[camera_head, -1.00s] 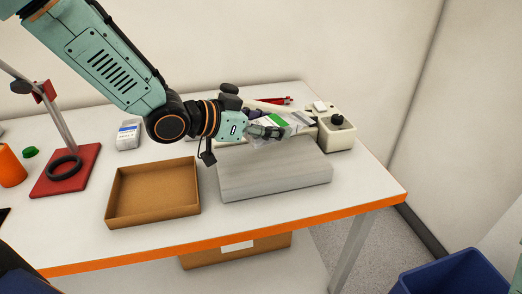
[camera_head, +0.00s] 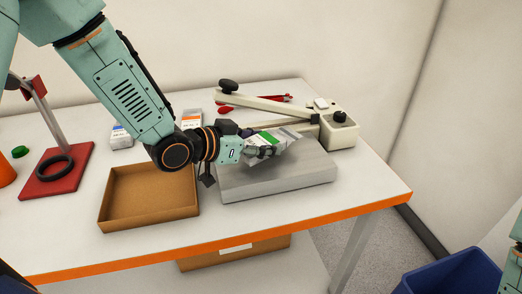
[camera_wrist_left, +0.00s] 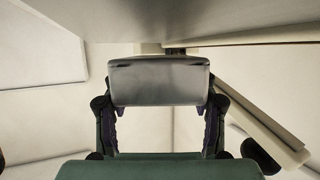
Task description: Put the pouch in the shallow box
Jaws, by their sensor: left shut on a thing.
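The pouch (camera_head: 284,137), silvery with a green and white label, is in my left gripper (camera_head: 266,151), above the grey slab. In the left wrist view, the pouch (camera_wrist_left: 158,82) shows as a grey shape between the two fingers of my left gripper (camera_wrist_left: 160,112). The fingers are shut on it. The shallow box (camera_head: 150,222) is an open brown cardboard tray on the table, left of the gripper and slab. Its visible floor is empty; my arm passes over its upper right corner. My right gripper is not seen.
A grey slab (camera_head: 275,184) lies right of the box. A cream sealer-like device (camera_head: 338,132) with a long arm stands behind it. A red stand base (camera_head: 55,175) is at left. White cartons (camera_head: 121,138) stand behind the box. A blue bin (camera_head: 450,275) is on the floor.

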